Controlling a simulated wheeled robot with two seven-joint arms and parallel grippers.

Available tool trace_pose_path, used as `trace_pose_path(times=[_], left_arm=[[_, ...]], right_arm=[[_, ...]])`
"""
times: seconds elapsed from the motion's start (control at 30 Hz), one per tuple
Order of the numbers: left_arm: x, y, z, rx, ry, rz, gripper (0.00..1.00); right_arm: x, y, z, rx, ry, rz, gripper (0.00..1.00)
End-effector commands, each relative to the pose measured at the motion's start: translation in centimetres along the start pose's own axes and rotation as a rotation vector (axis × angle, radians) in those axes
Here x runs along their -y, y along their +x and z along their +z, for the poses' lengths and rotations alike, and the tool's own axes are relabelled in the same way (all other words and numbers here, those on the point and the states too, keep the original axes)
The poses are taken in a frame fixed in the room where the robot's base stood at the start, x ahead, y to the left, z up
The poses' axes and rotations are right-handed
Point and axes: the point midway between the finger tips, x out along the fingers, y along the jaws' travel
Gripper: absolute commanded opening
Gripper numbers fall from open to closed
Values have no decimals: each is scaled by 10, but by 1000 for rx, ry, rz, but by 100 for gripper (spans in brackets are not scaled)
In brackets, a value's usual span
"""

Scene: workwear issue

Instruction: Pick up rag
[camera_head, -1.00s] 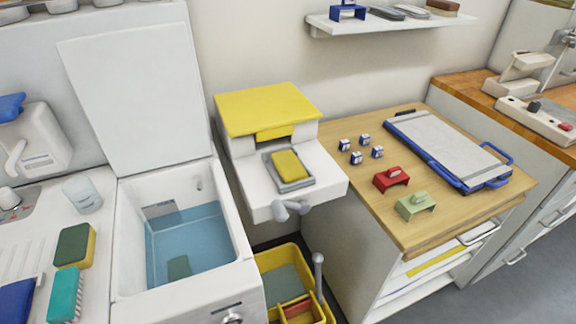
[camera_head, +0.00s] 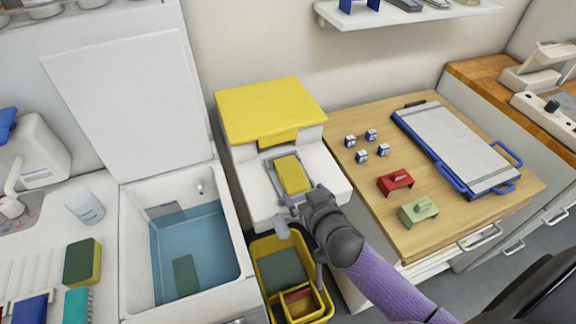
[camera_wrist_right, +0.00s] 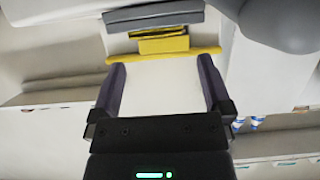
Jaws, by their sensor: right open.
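The rag (camera_head: 292,174) looks like a folded yellow pad, lying on a small grey tray (camera_head: 307,189) at the front of a white dispenser with a yellow lid (camera_head: 268,108). My right gripper (camera_head: 292,199) is at the tray's front edge, just in front of the rag, open and holding nothing. Its fingers are small and partly hidden in the head view. In the right wrist view the open jaws (camera_wrist_right: 162,85) have only a pale surface between them. My left gripper is not in view.
A yellow bin (camera_head: 263,306) stands below the dispenser. An open basin (camera_head: 236,262) of water is to the left. The wooden counter (camera_head: 450,205) at right holds a clipboard-like board (camera_head: 455,145), red (camera_head: 395,181) and green (camera_head: 418,209) blocks, and several small cubes.

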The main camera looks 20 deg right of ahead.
Motion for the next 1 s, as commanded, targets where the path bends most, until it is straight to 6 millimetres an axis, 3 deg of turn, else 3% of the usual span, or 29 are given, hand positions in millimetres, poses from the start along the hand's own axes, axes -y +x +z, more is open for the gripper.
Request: trace_pose_path(times=[0.33,0.63,1.0], left_arm=[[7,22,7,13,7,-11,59],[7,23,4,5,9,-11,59],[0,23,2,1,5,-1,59]], right_arm=[[-2,64,2,1,-2,-1,100],[-2,73,0,3,0,-1,100],[-2,72,0,4,0,-1,22]])
